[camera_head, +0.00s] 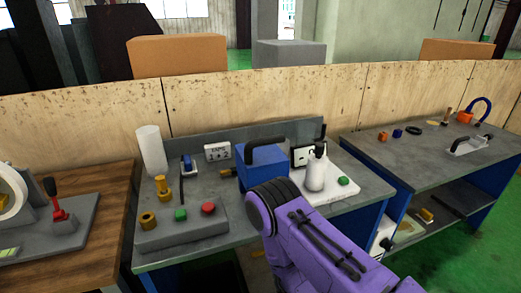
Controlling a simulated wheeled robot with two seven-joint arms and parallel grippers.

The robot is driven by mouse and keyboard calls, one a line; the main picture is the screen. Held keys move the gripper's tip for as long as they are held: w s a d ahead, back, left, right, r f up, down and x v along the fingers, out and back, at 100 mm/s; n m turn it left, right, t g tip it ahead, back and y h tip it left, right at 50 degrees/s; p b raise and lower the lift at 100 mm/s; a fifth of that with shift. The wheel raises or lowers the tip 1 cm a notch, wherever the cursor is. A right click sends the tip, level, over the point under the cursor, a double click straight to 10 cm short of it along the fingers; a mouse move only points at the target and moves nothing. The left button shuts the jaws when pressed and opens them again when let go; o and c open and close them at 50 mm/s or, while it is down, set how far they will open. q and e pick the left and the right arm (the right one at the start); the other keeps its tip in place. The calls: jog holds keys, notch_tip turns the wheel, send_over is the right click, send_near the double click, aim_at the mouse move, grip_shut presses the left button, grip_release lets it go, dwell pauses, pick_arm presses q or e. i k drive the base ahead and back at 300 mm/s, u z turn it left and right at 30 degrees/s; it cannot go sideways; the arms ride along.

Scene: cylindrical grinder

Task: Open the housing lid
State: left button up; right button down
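A blue box-shaped housing (262,166) stands at the back of the middle grey workbench. A black bar handle (264,144) runs across its top. The lid appears to be down; I cannot make out a seam between lid and housing. My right arm comes in from the lower right as a purple link with a black joint, in front of the housing, and hides its lower front. No fingers of my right gripper show. My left arm and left gripper are not in the picture.
Left of the housing is a grey control block (180,228) with green and red buttons and brass parts. A second bench (425,160) holds small parts. A wooden partition (300,97) closes the back.

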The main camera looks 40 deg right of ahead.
aim_at(260, 161)
jog(key=u, duration=1.8)
jog(key=k, duration=0.75)
jog(key=z, duration=2.75)
